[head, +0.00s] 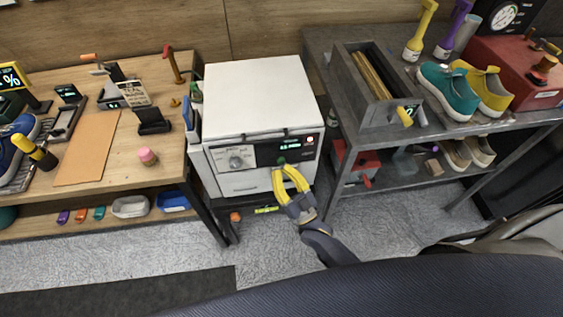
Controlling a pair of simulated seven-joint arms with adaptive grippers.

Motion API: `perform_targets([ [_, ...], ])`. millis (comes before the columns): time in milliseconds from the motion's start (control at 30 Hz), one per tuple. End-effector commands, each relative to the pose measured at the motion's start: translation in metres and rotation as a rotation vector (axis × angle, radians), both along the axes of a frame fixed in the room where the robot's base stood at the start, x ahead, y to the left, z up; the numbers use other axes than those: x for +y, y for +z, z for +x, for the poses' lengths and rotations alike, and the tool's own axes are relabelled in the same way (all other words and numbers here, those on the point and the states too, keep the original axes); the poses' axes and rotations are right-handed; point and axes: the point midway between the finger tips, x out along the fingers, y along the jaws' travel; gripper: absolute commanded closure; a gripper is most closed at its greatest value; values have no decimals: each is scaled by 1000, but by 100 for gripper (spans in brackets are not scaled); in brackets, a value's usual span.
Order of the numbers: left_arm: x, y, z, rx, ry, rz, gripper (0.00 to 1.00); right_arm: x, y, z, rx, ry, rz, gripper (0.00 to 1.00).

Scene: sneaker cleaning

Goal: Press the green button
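The green button (282,160) is a small round green spot on the dark front panel of a white box-shaped machine (255,95). The panel also has a lit green display (291,146) above the button and a round dial (236,162) to the left. My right gripper (283,170), with yellow fingers, is in front of the panel, its tips just below the button. The fingers look apart, with a gap between them and nothing held. I cannot tell whether a tip touches the panel. My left gripper is not in view.
A wooden table (95,125) with tools and a blue shoe stands close on the left. A grey metal bench (330,60) on the right carries a tray (347,75), teal and yellow sneakers (450,92) and a red machine. Grey floor (190,245) is clear in front.

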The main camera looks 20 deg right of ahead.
Motion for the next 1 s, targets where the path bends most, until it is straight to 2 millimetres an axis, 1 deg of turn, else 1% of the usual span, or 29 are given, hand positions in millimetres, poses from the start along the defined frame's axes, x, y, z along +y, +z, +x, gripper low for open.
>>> perform_targets([
  [167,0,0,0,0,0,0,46,1,-1,-9,1,0,0,100],
  [600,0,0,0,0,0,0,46,4,0,-43,0,0,1,100],
  [767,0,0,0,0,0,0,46,5,0,-49,0,0,0,100],
  [1000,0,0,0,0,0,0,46,5,0,-50,0,0,0,100],
])
